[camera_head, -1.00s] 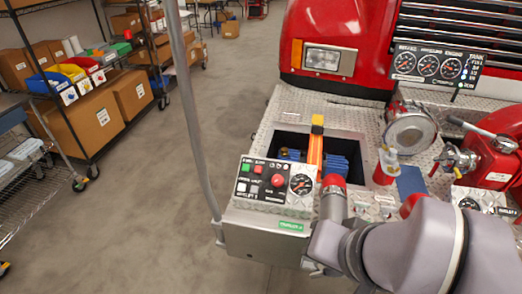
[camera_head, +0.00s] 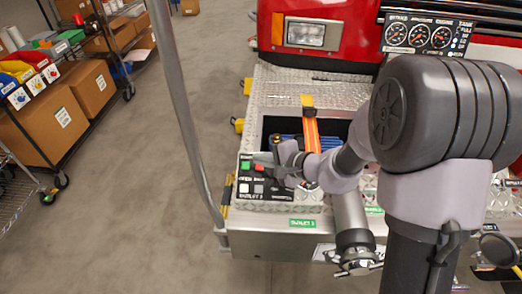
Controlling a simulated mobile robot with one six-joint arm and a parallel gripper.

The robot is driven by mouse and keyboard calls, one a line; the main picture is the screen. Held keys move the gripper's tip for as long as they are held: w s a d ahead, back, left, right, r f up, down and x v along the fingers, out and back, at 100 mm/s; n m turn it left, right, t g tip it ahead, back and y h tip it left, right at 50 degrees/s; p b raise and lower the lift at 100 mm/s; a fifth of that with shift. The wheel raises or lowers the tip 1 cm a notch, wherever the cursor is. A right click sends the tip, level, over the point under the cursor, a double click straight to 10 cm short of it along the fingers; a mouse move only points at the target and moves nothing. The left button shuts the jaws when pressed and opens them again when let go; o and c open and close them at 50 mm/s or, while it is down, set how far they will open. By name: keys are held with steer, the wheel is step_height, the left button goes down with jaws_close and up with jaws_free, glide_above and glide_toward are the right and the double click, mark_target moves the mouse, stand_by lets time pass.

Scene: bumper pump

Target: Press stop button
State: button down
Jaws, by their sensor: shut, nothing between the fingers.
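A black control panel (camera_head: 251,192) sits on the bumper's front left corner. It has a green button (camera_head: 245,165), a small red button (camera_head: 259,167) just right of it, and pale square buttons (camera_head: 244,188) below. The labels are too small to read surely. My gripper (camera_head: 262,158) is shut and empty, pointing left over the panel's upper right part, very close to the red button. I cannot tell whether it touches. The panel's right part, with the larger red knob, is mostly hidden behind my gripper and wrist.
An orange strap (camera_head: 311,128) lies across a recess behind the panel. A grey pole (camera_head: 178,110) stands left of the bumper. My arm covers much of the right side. Shelves with bins and boxes (camera_head: 62,117) stand at the far left; the floor between is open.

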steer(key=shift+w+f, duration=0.1)
steer(key=shift+f, duration=0.05)
steer(key=w+f+b, duration=0.1)
steer(key=f, duration=0.1)
steer(key=w+f+b, duration=0.1)
steer(key=f, duration=0.1)
steer(key=w+f+b, duration=0.1)
steer(key=f, duration=0.1)
steer(key=shift+w+d+f, duration=0.1)
steer(key=shift+w+f, duration=0.2)
steer(key=shift+w, duration=0.05)
steer(key=shift+w+f+b, duration=0.45)
steer(key=shift+f+b, duration=0.05)
steer(key=shift+b, duration=0.05)
steer(key=shift+f, duration=0.1)
stand_by(1.5)
steer(key=shift+w+f+b, duration=0.2)
steer(key=shift+f+b, duration=0.05)
steer(key=shift+b, duration=0.45)
